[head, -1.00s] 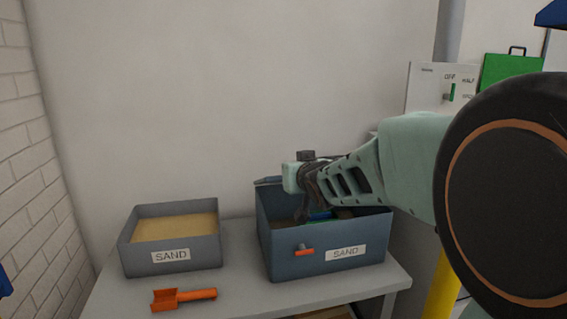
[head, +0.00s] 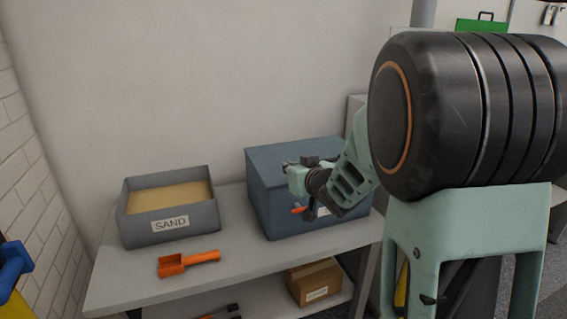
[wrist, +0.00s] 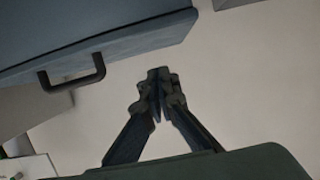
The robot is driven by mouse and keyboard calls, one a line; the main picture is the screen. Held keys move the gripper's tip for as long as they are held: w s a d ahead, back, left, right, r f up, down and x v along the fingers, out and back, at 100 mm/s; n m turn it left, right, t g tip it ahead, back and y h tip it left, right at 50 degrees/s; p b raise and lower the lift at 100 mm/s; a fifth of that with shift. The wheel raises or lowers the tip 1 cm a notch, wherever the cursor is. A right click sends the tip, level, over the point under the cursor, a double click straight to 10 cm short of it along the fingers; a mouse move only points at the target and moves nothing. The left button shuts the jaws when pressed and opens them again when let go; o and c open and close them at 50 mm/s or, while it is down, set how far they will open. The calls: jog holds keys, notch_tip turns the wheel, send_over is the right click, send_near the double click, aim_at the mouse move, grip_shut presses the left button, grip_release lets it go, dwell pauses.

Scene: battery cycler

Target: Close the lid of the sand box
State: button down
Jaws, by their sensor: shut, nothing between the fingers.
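The blue-grey sand box (head: 275,215) stands on the bench. Its lid (head: 280,160) lies over the top and hides the inside; whether it sits fully flush is hard to tell. An orange latch (head: 298,209) shows on its front, and a label is partly hidden by my arm. In the wrist view my gripper (wrist: 158,78) is shut and empty. A blue-grey panel (wrist: 100,40) with a black handle (wrist: 72,72) lies to its upper left, apart from the fingers.
An open grey sand tray (head: 170,228) labelled SAND stands left of the box. An orange scoop (head: 188,262) lies on the bench (head: 130,280) before it. A cardboard box (head: 315,283) sits on the lower shelf. The bench between tray and box is clear.

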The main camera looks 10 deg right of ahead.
jog(key=shift+s+d+f+b, duration=0.1)
jog(key=shift+s+f+b, duration=0.1)
jog(key=shift+f+b, duration=0.6)
jog(key=shift+f, duration=0.3)
jog(key=shift+r, duration=0.1)
